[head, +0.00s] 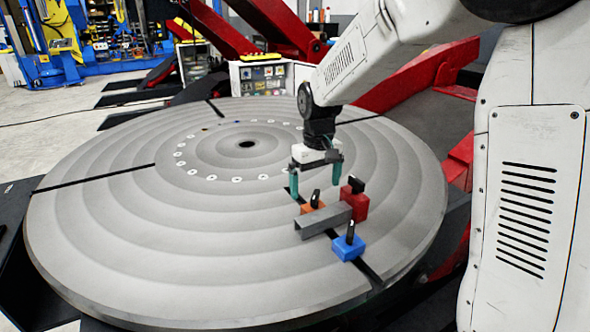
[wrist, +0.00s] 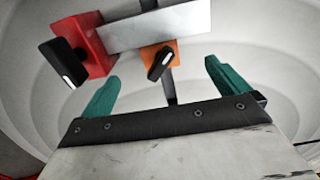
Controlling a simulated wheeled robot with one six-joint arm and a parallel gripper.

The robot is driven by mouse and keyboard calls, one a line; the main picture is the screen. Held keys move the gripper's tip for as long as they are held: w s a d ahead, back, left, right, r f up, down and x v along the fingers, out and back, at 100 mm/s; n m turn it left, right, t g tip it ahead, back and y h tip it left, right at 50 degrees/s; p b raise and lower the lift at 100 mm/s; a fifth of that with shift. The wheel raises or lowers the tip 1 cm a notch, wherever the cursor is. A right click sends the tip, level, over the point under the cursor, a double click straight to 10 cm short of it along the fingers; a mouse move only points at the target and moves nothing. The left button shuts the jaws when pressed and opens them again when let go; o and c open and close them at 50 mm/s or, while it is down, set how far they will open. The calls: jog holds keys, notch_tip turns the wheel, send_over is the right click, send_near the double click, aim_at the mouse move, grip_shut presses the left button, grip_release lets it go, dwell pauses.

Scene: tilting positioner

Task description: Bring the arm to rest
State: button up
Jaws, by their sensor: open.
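My gripper (head: 315,176) has two green fingers and is open and empty. In the head view it hangs at the end of my white arm, over the round grey turntable (head: 110,240), just behind a small group of blocks. In the wrist view my gripper (wrist: 160,85) shows its fingers spread apart with nothing between them. A grey metal bar (head: 322,221) lies beyond the fingers among the blocks, and it also shows in the wrist view (wrist: 165,28).
An orange block (head: 309,208), a red block (head: 354,204) and a blue block (head: 347,247), each with a black handle, stand around the bar. Black slots cross the turntable. Red machine arms (head: 270,22) and a white cabinet (head: 262,79) stand behind. The turntable's left side is clear.

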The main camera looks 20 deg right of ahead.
jog(key=shift+s+f, duration=0.1)
jog(key=shift+s, duration=0.2)
jog(key=shift+m+g, duration=0.3)
jog(key=shift+g, duration=0.3)
jog(key=s, duration=0.4)
jog(key=shift+s+d, duration=0.15)
jog(key=shift+s, duration=0.25)
jog(key=s+d+r+t, duration=0.1)
jog(key=s+r, duration=0.3)
jog(key=s, duration=0.9)
jog(key=s+r+m+t, duration=0.1)
jog(key=s+r, duration=0.3)
jog(key=s, duration=0.9)
jog(key=shift+d+r+m+t, duration=0.3)
jog(key=shift+d+r, duration=0.1)
